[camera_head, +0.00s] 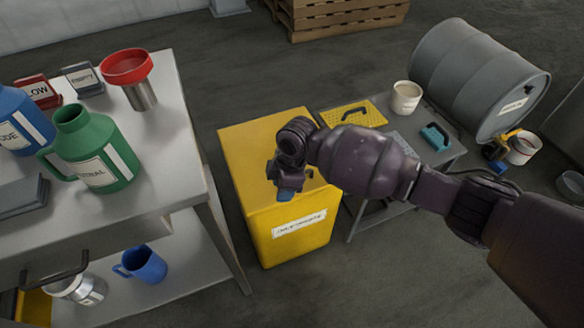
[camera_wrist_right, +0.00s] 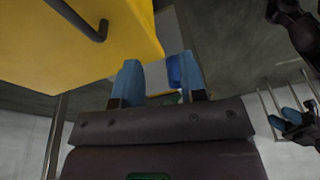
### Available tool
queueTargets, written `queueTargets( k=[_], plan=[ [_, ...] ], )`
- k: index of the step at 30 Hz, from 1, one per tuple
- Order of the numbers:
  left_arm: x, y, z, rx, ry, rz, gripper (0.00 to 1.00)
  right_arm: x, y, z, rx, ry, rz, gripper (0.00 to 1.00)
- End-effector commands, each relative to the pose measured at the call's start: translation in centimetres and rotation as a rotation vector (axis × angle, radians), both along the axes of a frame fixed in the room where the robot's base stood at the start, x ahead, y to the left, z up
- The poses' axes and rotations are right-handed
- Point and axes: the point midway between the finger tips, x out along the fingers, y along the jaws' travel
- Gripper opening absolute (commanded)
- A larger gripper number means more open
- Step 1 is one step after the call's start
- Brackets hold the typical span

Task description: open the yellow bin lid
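The yellow bin (camera_head: 300,232) stands on the floor between two tables, with a white label on its front. Its flat yellow lid (camera_head: 245,150) looks closed. My right gripper (camera_head: 287,192) is over the front part of the lid and hides some of it. In the right wrist view, my right gripper's blue fingers (camera_wrist_right: 160,80) are spread apart with nothing held between them. A yellow bin surface with a dark bar handle (camera_wrist_right: 85,20) is at the upper left there, apart from the fingers. Another blue-tipped gripper, apparently my left (camera_wrist_right: 291,120), shows at the right edge.
The left table (camera_head: 165,165) holds a green jug (camera_head: 95,150), a red funnel (camera_head: 127,66) and other containers. A low grey table (camera_head: 430,150) with a cup stands close right of the bin. A grey drum (camera_head: 470,75) lies behind it. Floor in front is clear.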

Motion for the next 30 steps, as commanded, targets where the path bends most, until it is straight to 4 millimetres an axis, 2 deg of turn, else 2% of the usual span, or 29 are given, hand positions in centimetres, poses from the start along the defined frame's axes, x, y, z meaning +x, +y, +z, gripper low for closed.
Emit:
queueTargets(
  k=[2, 10, 15, 19, 23, 30],
  plan=[
    [-0.4, -0.1, -0.9, 0.004, 0.018, -0.006, 0.43, 1.6, -0.3, -0.2, -0.045, 0.020, 0.045, 0.38],
    [-0.4, -0.3, -2.0, 0.016, 0.031, -0.025, 0.43, 6.8, -1.7, 2.9, -0.179, 0.069, 0.170, 0.38],
    [0.1, -0.4, -2.1, 0.019, 0.022, -0.035, 0.43, 8.9, -2.4, 4.9, -0.228, 0.088, 0.212, 0.38],
    [0.2, -0.5, -1.8, 0.021, 0.016, -0.038, 0.43, 9.5, -2.6, 5.7, -0.243, 0.097, 0.224, 0.38],
    [0.1, -0.4, -2.1, 0.020, 0.018, -0.040, 0.43, 9.5, -2.7, 5.3, -0.246, 0.099, 0.227, 0.38],
    [-0.3, -0.3, -2.8, 0.004, -0.001, -0.033, 0.43, 8.7, -2.9, 1.4, -0.245, 0.104, 0.228, 0.38]
  ],
)
